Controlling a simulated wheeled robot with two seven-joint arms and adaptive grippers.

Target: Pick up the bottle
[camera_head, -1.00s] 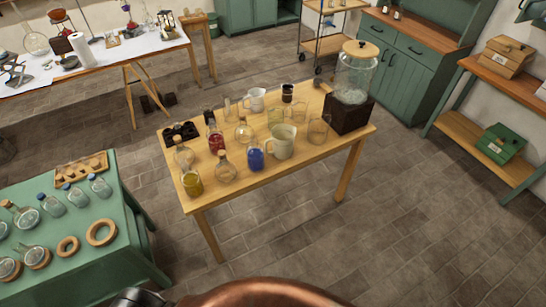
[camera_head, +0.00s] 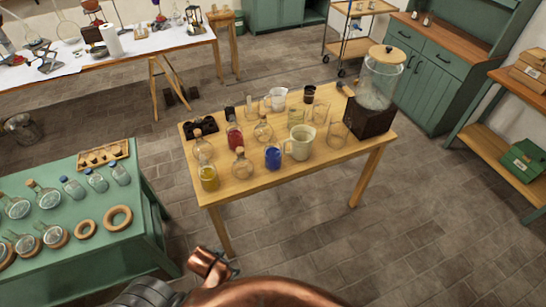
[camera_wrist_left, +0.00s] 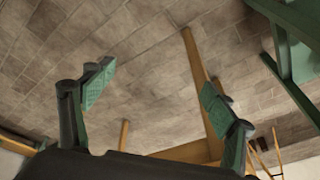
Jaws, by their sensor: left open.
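Several bottles stand upright on the wooden table in the head view: a yellow one (camera_head: 208,179), a red one (camera_head: 235,136), a blue one (camera_head: 273,156), and clear round flasks with corks, one at the front (camera_head: 241,165). I cannot tell which is the task's bottle. My left gripper (camera_wrist_left: 158,95) shows in the left wrist view, its green-padded fingers wide apart with nothing between them. Beyond them are floor and a table leg. No bottle shows in that view. My right gripper is not in view.
The wooden table (camera_head: 325,165) also holds a pitcher (camera_head: 299,143), cups and a large jar on a dark box (camera_head: 368,118). A green bench (camera_head: 110,225) with flasks and cork rings stands at left. A white-topped table (camera_head: 140,45) is behind.

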